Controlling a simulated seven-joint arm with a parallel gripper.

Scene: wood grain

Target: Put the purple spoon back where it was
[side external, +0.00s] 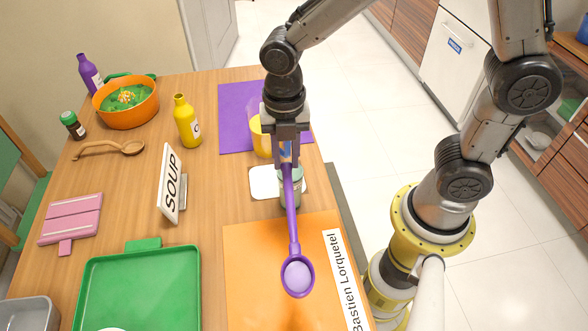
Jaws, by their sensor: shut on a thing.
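A purple spoon (291,212) is held by its handle end in my gripper (287,160). The spoon points toward the camera, with its bowl over the orange mat (260,250). Its bowl holds a pale lilac patch that I cannot identify. My gripper is shut on the handle above a small jar (291,192) with a greenish top, which stands at a white square coaster (262,182). The gripper and spoon partly hide the jar. I cannot tell whether the spoon touches it.
A yellow container (257,138) stands on the purple mat (236,117), just behind my gripper. A SOUP sign (170,184), a yellow bottle (187,122) and an orange pot (126,103) stand to the left. A green tray (140,285) lies front left. The table's right edge is close.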

